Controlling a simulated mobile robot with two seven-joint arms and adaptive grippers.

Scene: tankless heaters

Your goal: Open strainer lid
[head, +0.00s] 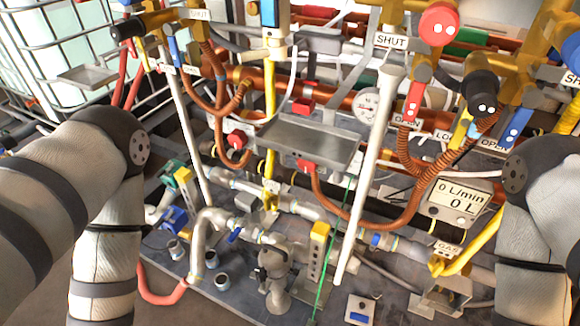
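I cannot tell for sure which part is the strainer lid. A grey, upright fitting with a rounded top (273,268) stands at the lower middle of the bench, beside the silver pipe run, and may be the strainer. Whether a lid on it is open or shut is too small to tell. My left arm (105,225) comes in from the left, bends and runs down out of the picture. My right arm (540,225) is at the right edge and also runs down out of the picture. Neither gripper shows, and nothing of mine touches the fitting.
A white post (370,170) and a thin green line (330,250) stand near the fitting. A yellow-topped bracket (316,250) is right of it. A grey tray (310,142) hangs above. Small open cups (222,283) sit to the left. A flow meter (460,200) is at right.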

